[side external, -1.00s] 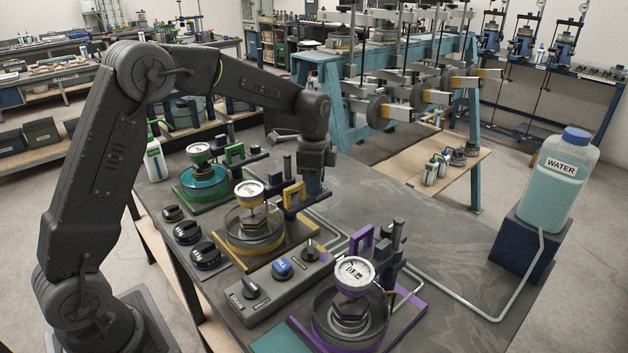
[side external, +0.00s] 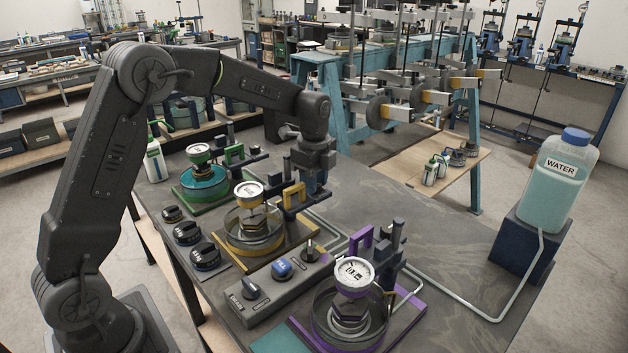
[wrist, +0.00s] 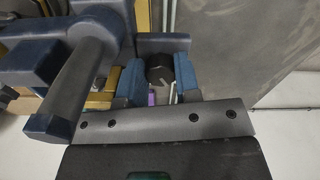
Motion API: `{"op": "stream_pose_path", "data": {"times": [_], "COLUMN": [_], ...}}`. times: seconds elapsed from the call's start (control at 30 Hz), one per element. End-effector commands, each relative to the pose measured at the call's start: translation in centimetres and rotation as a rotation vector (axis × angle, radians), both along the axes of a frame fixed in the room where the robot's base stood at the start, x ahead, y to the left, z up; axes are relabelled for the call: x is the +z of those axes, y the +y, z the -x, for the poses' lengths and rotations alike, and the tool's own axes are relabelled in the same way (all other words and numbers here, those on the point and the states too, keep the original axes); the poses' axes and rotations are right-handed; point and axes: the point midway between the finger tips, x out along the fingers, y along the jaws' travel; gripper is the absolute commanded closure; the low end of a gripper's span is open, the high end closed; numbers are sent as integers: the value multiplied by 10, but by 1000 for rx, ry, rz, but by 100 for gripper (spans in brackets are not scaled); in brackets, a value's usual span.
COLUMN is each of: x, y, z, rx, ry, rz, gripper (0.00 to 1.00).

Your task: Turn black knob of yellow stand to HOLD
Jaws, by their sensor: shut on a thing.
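The yellow stand (side external: 283,258) is in the middle of the bench in the side view, with a yellow base, a white dial gauge (side external: 249,189) and a yellow bracket (side external: 294,197). My gripper (side external: 312,188) points down at the stand's back right, beside the bracket. In the wrist view my gripper (wrist: 160,80) has its blue fingers on either side of the black knob (wrist: 159,66) and is shut on it. The knob is hidden behind my gripper in the side view. No HOLD mark or knob pointer is legible.
A green stand (side external: 190,203) is to the left and a purple stand (side external: 415,315) to the front right. A grey control box (side external: 262,290) with knobs lies between the yellow and purple stands. A water bottle (side external: 565,185) stands at right. Dark blue stand parts (wrist: 95,20) crowd my gripper's left.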

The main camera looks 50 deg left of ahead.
Motion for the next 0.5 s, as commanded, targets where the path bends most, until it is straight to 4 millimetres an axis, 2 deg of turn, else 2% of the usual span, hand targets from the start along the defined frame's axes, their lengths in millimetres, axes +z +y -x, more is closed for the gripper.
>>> {"op": "stream_pose_path", "data": {"times": [0.2,0.23,0.5], "x": [1,1,0], "y": [0,0,0], "z": [0,0,0], "rx": [1,1,2], "ry": [-2,-2,-1], "rz": [1,1,0], "gripper": [93,69,44]}}
